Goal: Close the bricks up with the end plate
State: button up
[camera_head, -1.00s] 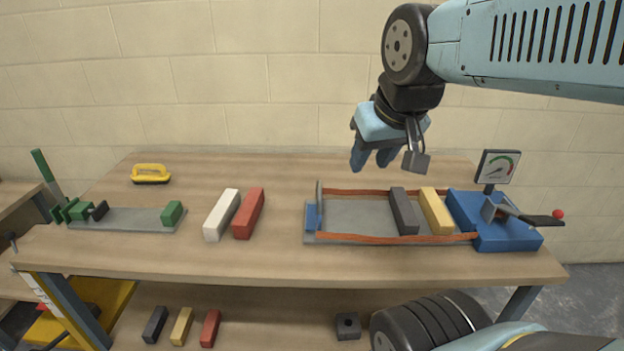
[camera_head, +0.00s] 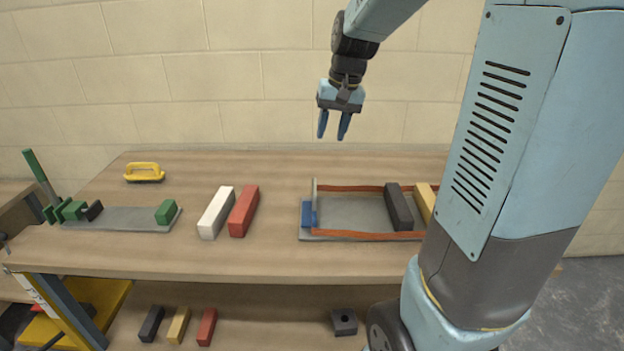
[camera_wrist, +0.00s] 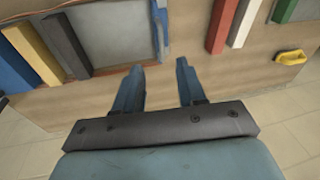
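A grey press bed (camera_head: 350,213) with orange side rails lies right of the table's middle. Its upright end plate (camera_head: 315,203), grey with a blue block, stands at the left end. A dark grey brick (camera_head: 398,206) and a yellow brick (camera_head: 425,201) lie side by side across the right part, apart from the plate. The wrist view shows the plate's blue part (camera_wrist: 157,28), the dark brick (camera_wrist: 66,44) and the yellow brick (camera_wrist: 35,54). My gripper (camera_head: 332,128) is open and empty, fingers down, high beyond the bed's back edge, near the plate's end.
A white brick (camera_head: 216,213) and a red brick (camera_head: 244,211) lie left of the bed. A yellow-handled float (camera_head: 144,173) and a grey plate with green blocks (camera_head: 120,218) are further left. My arm hides the bed's right end. A blue base (camera_wrist: 12,72) shows there in the wrist view.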

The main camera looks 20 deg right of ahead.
jog(key=g, duration=0.1)
send_over(314, 185)
jog(key=s+d, duration=0.2)
jog(key=d, duration=0.1)
notch_tip(314, 185, down, 5)
jog(key=w+m, duration=0.1)
jog(key=f, duration=0.4)
jog(key=a+f, duration=0.1)
jog(key=f, duration=0.4)
jog(key=a+f, duration=0.1)
jog(key=f, duration=0.4)
jog(key=shift+w+a, duration=0.2)
jog(key=shift+w, duration=0.2)
grip_shut()
jog(key=shift+r, duration=0.1)
